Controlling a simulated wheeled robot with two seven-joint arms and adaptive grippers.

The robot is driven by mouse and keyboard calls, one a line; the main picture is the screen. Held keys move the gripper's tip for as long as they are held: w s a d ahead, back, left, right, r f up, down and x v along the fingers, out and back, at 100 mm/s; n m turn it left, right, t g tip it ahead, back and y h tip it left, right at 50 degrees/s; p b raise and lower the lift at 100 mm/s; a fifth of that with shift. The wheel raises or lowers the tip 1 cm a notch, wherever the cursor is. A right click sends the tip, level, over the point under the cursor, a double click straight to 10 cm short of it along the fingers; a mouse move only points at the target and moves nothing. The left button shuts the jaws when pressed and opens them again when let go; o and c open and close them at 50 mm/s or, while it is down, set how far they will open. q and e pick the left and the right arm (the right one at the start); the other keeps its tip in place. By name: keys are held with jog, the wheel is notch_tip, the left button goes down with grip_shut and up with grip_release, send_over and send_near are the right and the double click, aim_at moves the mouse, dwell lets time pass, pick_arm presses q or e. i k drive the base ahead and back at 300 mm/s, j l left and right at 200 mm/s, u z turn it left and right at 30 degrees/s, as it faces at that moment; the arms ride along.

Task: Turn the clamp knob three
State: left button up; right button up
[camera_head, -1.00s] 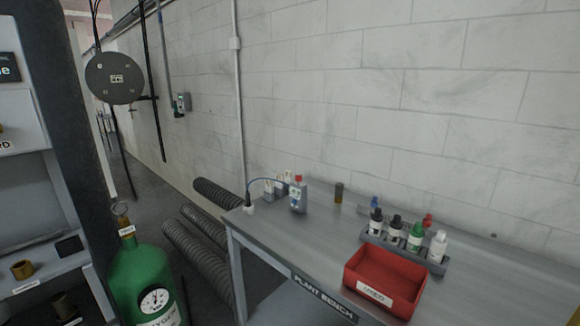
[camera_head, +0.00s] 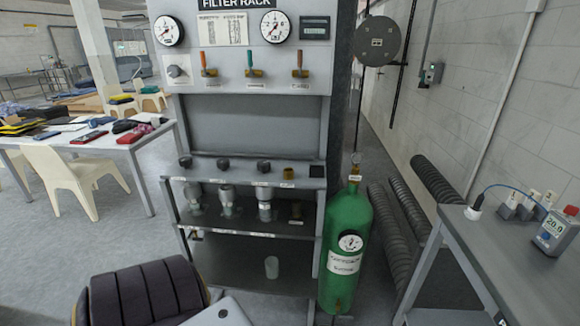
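The filter rack (camera_head: 255,115) stands ahead of me, left of the middle of the head view. Along its ledge sit three dark knobs: a left one (camera_head: 185,161), a middle one (camera_head: 223,164) and a right one (camera_head: 263,166). A brass cylinder (camera_head: 288,173) stands to their right. Grey-white filter bodies hang below the dark knobs. I cannot read which knob is number three. Neither of my grippers is in view.
A green gas cylinder (camera_head: 345,225) stands close to the rack's right side. Ribbed hoses (camera_head: 395,220) lie behind it. A grey bench (camera_head: 500,255) is at right. A table (camera_head: 120,138) and a cream chair (camera_head: 68,180) stand at left.

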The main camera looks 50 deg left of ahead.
aim_at(263, 166)
jog(key=u, duration=1.9)
